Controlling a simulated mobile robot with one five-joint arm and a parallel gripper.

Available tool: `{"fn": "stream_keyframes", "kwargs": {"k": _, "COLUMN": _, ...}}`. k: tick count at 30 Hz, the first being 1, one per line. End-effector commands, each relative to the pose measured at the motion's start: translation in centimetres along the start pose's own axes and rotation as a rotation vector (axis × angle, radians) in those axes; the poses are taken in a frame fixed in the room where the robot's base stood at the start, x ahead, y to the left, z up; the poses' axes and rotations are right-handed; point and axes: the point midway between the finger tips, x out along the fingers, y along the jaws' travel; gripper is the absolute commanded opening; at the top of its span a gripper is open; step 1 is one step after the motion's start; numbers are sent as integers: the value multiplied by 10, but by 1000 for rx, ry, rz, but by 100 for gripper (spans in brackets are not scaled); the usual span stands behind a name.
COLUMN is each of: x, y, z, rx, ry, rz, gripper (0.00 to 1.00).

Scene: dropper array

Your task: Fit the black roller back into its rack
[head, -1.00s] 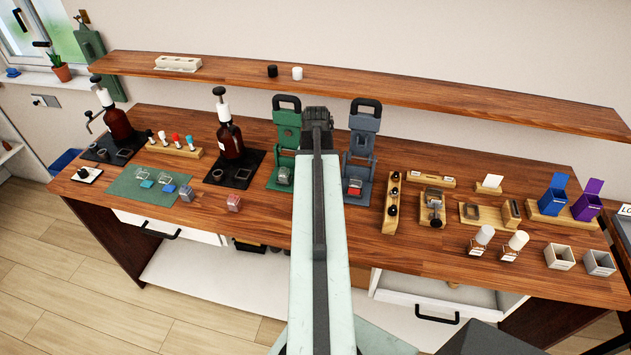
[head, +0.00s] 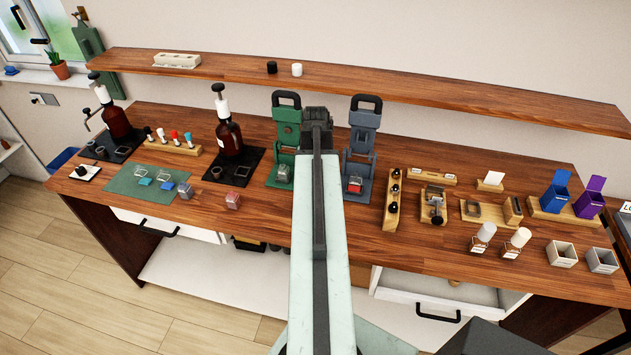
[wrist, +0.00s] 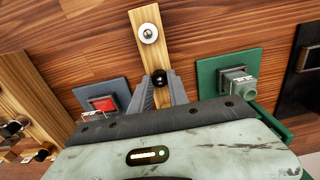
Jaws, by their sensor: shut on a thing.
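In the wrist view, my gripper (wrist: 163,92) has its grey fingers on either side of a small round black piece, which I take to be the black roller (wrist: 160,78). The roller is over the lower part of a pale wooden rack (wrist: 152,55). I cannot tell whether it is seated in the rack or held above it. A white round-topped piece (wrist: 148,33) stands farther up the same rack. In the head view my arm hides the rack, the roller and my fingertips.
A green stand (head: 286,135) and a grey-blue stand (head: 362,140) flank my arm closely. Another wooden rack (head: 391,215) with black knobs is to the right. A brown bottle (head: 230,138) stands to the left. A wooden shelf (head: 400,85) runs above the bench.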

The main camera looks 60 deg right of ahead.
Motion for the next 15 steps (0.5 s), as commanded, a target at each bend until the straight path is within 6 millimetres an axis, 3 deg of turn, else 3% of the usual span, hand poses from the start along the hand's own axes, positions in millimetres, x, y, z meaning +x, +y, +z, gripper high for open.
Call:
{"fn": "stream_keyframes", "kwargs": {"k": 6, "x": 2, "y": 0, "z": 0, "rx": 0, "ry": 0, "rz": 0, "gripper": 0}}
{"fn": "stream_keyframes", "kwargs": {"k": 7, "x": 2, "y": 0, "z": 0, "rx": 0, "ry": 0, "rz": 0, "gripper": 24}}
{"fn": "stream_keyframes", "kwargs": {"k": 9, "x": 2, "y": 0, "z": 0, "rx": 0, "ry": 0, "rz": 0, "gripper": 43}}
{"fn": "stream_keyframes", "kwargs": {"k": 15, "x": 2, "y": 0, "z": 0, "rx": 0, "ry": 0, "rz": 0, "gripper": 46}}
